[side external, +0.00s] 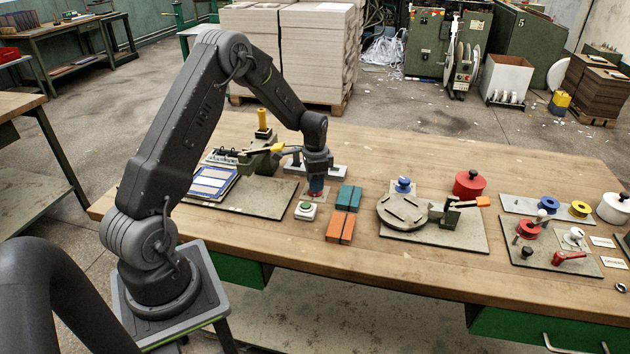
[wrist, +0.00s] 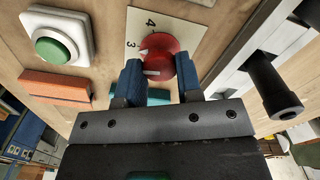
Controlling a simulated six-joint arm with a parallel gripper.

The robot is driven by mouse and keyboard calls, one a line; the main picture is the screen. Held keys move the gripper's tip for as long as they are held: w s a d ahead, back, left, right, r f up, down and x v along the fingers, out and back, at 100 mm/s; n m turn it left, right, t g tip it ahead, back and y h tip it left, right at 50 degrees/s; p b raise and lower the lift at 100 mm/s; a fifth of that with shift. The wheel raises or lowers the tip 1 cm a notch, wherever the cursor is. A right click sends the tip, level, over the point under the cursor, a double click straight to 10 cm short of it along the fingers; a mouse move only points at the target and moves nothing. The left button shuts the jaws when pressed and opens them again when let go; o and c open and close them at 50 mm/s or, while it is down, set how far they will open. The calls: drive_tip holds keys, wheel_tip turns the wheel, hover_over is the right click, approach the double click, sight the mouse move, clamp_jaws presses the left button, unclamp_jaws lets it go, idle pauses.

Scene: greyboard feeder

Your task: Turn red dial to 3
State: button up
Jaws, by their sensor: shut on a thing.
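The red dial (wrist: 172,42) sits on a pale scale plate (wrist: 133,22) in the wrist view, with the numbers 3 and 4 readable on the plate's left part. White marks show on the dial's left and lower side; I cannot tell for sure which number its pointer meets. My gripper (wrist: 160,76) has its two blue fingers on either side of the dial, shut on it. In the side view my gripper (side external: 316,186) points down over the plate, and only a little of the red dial (side external: 315,194) shows below the fingers.
A green button in a white housing (side external: 306,210) stands just in front of the dial. Orange (side external: 340,227) and teal (side external: 349,197) blocks lie to the right. A metal bar with a black handle (wrist: 275,92) is close by. A turntable (side external: 402,212) stands farther right.

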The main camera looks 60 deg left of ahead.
drive_tip(key=shift+m, duration=0.9)
drive_tip(key=o, duration=0.9)
drive_tip(key=shift+o, duration=0.2)
wheel_tip(320, 180, up, 14)
